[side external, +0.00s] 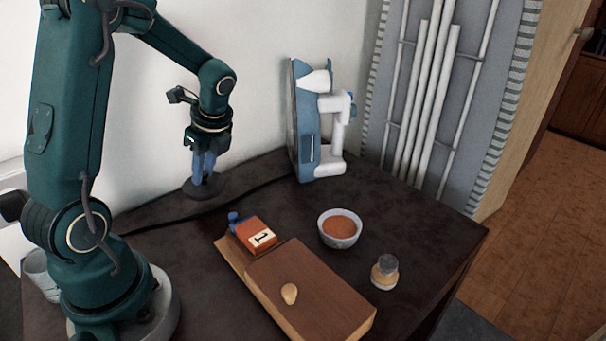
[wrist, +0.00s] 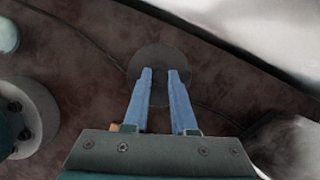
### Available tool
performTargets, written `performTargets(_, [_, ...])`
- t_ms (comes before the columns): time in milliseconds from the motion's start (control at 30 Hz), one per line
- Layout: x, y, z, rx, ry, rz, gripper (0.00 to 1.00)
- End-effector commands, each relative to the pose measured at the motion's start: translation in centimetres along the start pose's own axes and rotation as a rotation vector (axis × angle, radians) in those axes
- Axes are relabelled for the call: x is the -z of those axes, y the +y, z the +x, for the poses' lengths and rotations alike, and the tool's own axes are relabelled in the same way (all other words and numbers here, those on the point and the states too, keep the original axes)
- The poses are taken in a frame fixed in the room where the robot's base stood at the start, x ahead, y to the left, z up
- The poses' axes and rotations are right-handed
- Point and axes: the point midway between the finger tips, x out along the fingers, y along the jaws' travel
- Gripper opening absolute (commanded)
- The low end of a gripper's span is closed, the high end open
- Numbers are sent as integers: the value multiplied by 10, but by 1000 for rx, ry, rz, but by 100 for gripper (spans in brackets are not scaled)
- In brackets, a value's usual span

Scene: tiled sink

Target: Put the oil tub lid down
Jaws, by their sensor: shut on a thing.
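The lid, a flat dark round disc (side external: 215,190), is at the back of the dark table near the white wall. My gripper (side external: 206,178) points down with its blue fingers shut on the lid from above. In the wrist view the disc (wrist: 160,60) shows beyond and between the fingertips (wrist: 160,75). The part gripped is hard to make out. The lid looks level and very close to the tabletop; I cannot tell whether it touches. No oil tub can be clearly identified.
A dark cable (side external: 255,190) runs along the table beside the lid. A blue-and-white appliance (side external: 305,140) stands to the right. An orange box (side external: 258,236), wooden block (side external: 318,285), bowl (side external: 340,241) and small jar (side external: 384,274) stand nearer. A pale cup (side external: 38,272) is behind my base.

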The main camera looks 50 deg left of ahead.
Motion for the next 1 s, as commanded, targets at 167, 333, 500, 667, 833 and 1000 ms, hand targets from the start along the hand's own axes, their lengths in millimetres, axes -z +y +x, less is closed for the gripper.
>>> performTargets(167, [8, -2, 11, -5, 0, 2, 0])
performTargets(333, [17, -2, 33, -4, 0, 3, 0])
performTargets(500, [19, -3, 38, 0, 1, 0, 0])
performTargets(667, [19, -3, 38, 0, 0, 0, 0])
performTargets(833, [20, -2, 41, -1, 0, 0, 32])
performTargets(1000, [20, -2, 41, 0, 0, 0, 55])
